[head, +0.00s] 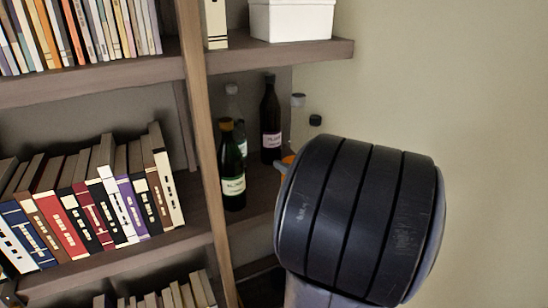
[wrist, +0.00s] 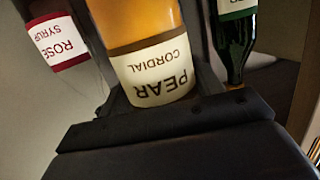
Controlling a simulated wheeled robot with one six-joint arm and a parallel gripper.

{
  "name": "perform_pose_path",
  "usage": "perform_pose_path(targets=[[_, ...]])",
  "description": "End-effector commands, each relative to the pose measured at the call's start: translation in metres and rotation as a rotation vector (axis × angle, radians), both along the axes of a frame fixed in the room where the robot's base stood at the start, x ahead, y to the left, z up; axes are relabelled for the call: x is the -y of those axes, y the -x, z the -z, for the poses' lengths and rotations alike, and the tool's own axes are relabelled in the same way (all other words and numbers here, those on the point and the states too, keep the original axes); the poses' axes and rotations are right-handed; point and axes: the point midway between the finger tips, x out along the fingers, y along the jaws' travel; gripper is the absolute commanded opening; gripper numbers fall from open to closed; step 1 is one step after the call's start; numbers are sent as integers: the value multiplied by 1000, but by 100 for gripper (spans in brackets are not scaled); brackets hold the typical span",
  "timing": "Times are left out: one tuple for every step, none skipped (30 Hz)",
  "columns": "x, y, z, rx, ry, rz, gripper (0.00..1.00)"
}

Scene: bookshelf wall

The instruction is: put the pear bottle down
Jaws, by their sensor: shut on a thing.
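The pear bottle (wrist: 153,75), amber with a cream label reading "PEAR CORDIAL", fills the middle of the wrist view, where it appears upside down. My gripper (wrist: 165,100) is shut on it, with dark jaws beside the lower label. In the head view my arm hides the gripper and most of the bottle; a sliver of orange (head: 288,159) shows at the arm's left edge. The bottle's base is out of sight, so I cannot tell whether it touches the shelf.
A rose syrup bottle (wrist: 55,42) is left of the pear bottle and a green bottle (wrist: 232,45) right. Dark bottles (head: 232,165) (head: 270,120) stand on the shelf (head: 262,190). An upright post (head: 205,150) divides them from books. Another shelf (head: 300,52) overhangs.

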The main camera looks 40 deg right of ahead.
Motion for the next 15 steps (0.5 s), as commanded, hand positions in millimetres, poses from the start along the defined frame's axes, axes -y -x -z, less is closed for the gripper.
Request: perform_pose_path(targets=[[-1, -12, -2, 2, -1, -7, 17], [-1, -19, -2, 2, -1, -7, 17], [-1, -27, -2, 2, 0, -7, 17], [-1, -33, -2, 2, -1, -6, 17], [-1, -39, -2, 1, -2, -7, 17], [0, -47, -2, 2, -1, -6, 17], [0, -52, -2, 3, -1, -5, 17], [1, -56, -2, 2, -1, -4, 17], [0, -61, -2, 2, 0, -5, 17], [1, -65, -2, 2, 1, -3, 17], [1, -67, -2, 3, 1, -2, 17], [2, -70, -2, 3, 1, -1, 17], [2, -71, -2, 3, 1, -1, 17], [2, -73, -2, 3, 1, -2, 17], [1, -76, -2, 3, 1, -2, 17]])
